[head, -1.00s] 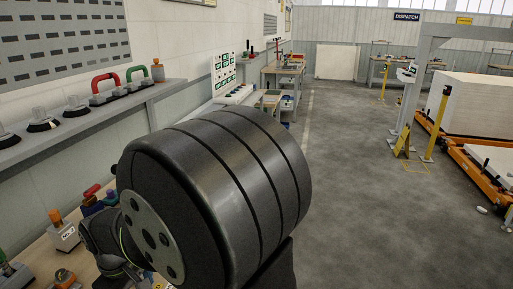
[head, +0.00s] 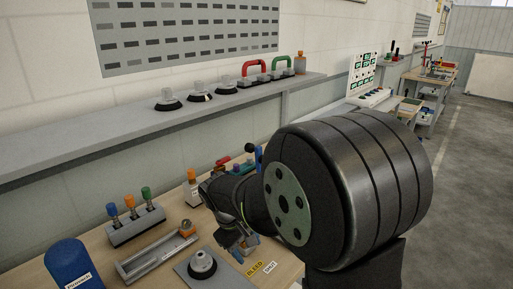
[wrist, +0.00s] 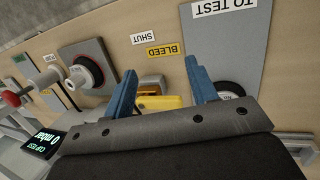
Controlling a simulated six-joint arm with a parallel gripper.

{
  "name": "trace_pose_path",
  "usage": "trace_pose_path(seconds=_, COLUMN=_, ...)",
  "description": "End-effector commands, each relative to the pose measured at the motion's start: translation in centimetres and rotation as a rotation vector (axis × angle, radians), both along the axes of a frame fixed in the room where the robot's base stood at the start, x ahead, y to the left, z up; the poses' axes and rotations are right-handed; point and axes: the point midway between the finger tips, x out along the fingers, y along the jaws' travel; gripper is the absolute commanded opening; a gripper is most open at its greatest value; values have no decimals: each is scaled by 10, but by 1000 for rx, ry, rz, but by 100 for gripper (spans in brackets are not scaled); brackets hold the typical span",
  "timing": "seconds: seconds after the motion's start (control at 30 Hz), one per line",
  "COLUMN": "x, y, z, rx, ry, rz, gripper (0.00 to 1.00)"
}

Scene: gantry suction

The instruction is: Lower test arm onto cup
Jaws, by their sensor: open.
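In the wrist view, a black suction cup (wrist: 86,69) sits on a grey plate at the left. Beside it is a lever with a red ball knob (wrist: 12,98) and a pale cylinder, apparently the test arm; its pivot is not clear. My gripper (wrist: 163,88) is open, to the right of the cup in the wrist view. A yellow and brass block (wrist: 160,98) shows between its blue fingers; I cannot tell whether they touch it. In the head view my gripper (head: 238,238) hangs above the bench.
A display (wrist: 41,143) reads 0 mbar. BLEED (wrist: 165,50) and SHUT labels lie by the block. A TO TEST panel (wrist: 222,50) is at right. In the head view, a blue cylinder (head: 70,265), a tray (head: 155,257) and a colour-topped bottle rack (head: 135,222) stand left.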

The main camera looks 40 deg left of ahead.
Motion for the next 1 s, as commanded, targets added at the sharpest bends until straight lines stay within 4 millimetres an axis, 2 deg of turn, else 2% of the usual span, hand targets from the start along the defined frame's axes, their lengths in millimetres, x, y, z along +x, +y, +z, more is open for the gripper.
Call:
trace_pose_path(seconds=0.2, x=51, y=52, z=19, rx=-114, ry=-358, rz=71, gripper=53)
trace_pose_path(seconds=0.4, x=80, y=114, z=54, rx=-129, ry=-723, rz=118, gripper=53)
trace_pose_path(seconds=0.6, x=82, y=180, z=95, rx=-61, ry=-1068, rz=157, gripper=53)
trace_pose_path(seconds=0.7, x=77, y=203, z=110, rx=-19, ry=-1188, rz=170, gripper=53)
trace_pose_path(seconds=0.83, x=72, y=219, z=121, rx=17, ry=-1275, rz=181, gripper=53)
trace_pose_path(seconds=1.0, x=78, y=223, z=125, rx=27, ry=-1300, rz=182, gripper=53)
